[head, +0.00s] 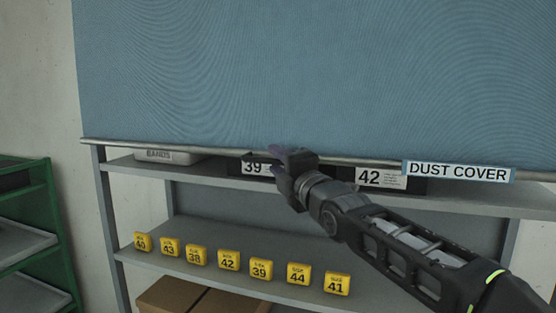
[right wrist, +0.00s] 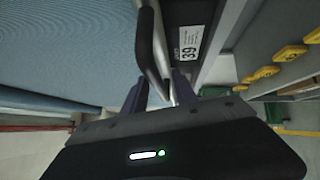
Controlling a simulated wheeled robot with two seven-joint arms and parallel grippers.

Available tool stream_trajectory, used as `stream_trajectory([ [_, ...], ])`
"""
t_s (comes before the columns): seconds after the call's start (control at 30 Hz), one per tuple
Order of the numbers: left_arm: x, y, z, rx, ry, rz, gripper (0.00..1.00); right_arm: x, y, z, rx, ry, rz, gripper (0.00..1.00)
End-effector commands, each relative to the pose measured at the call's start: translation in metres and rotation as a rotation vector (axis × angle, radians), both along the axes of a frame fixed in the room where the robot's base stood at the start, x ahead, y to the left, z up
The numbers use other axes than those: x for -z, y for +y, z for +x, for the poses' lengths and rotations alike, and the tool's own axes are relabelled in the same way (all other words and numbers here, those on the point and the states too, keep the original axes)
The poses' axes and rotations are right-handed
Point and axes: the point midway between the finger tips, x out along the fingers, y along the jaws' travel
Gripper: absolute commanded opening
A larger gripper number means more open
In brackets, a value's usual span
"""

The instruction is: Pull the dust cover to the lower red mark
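The dust cover (head: 290,70) is a blue sheet across the upper part of the head view. A metal bar (head: 130,147) runs along its lower edge, with a "DUST COVER" label (head: 459,171) at the right. My right gripper (head: 280,163) is at the bar, left of centre. In the right wrist view its fingers (right wrist: 160,88) stand apart, with the lower end of a dark loop handle (right wrist: 148,50) between them. I see no clear grip on the handle. My left gripper is out of view. No red mark shows clearly.
Behind the bar, boxes marked 39 (head: 258,169) and 42 (head: 382,178) stand on a grey shelf (head: 200,168). Several yellow number blocks (head: 228,261) line the shelf below, with cardboard boxes (head: 200,298) under it. A green rack (head: 62,235) stands at the left.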

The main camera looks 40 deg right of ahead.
Motion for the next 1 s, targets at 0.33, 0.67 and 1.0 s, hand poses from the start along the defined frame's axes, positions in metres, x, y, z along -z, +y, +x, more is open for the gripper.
stream_trajectory([
  [0.33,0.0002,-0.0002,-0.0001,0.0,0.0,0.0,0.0,0.0001,0.0001,-0.0004,0.0,0.0,0.0,0.11],
  [0.67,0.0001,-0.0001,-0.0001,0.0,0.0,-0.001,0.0,0.0,0.0001,-0.0004,0.0,0.0,0.0,0.0],
  [1.0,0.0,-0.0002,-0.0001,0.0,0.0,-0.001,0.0,-0.0003,0.0,-0.0004,0.0,-0.001,0.0,0.0],
])
